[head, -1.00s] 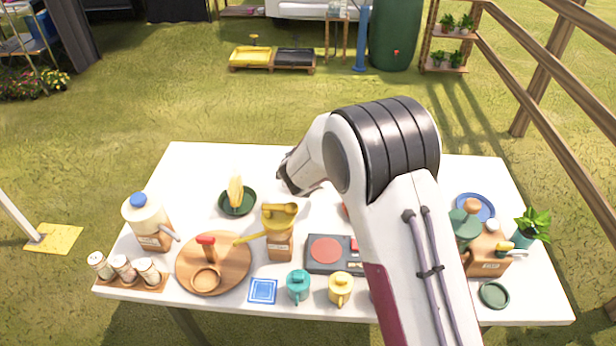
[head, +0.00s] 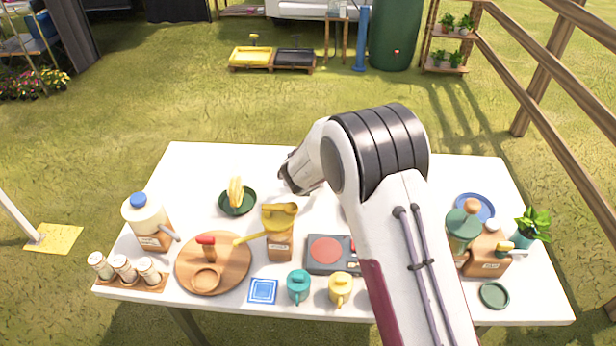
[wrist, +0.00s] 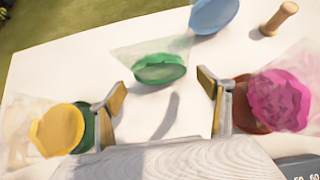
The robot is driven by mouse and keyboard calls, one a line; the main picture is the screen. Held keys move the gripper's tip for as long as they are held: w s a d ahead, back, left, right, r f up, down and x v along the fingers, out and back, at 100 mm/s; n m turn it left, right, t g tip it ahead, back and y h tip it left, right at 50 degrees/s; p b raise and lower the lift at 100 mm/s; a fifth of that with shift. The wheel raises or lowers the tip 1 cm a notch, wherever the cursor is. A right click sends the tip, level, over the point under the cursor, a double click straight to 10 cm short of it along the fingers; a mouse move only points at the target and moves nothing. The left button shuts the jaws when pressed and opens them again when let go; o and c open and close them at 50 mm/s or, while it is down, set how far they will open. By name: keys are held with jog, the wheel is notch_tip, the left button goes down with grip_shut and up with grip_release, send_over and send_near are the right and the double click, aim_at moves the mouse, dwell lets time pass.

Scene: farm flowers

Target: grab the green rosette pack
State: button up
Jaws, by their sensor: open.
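The green rosette pack (wrist: 160,68) shows in the wrist view as a round green shape in a clear wrapper, lying on the white table ahead of my gripper. My gripper (wrist: 162,95) is open. Its two yellow-padded fingers stand apart, one on each side below the pack, with nothing between them but bare table. In the head view my arm hides the green pack, and the fingers do not show clearly.
In the wrist view a magenta pack (wrist: 282,98) is close by the right finger, and a yellow pack (wrist: 57,128) by the left one. A blue round item (wrist: 214,14) and a wooden peg (wrist: 279,18) lie beyond. A grinder (head: 280,232) stands on the table (head: 190,165).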

jog(key=shift+w+x, duration=0.2)
jog(key=shift+x, duration=2.25)
jog(key=shift+w+r, duration=0.1)
jog(key=shift+r, duration=0.05)
jog(key=c, duration=1.1)
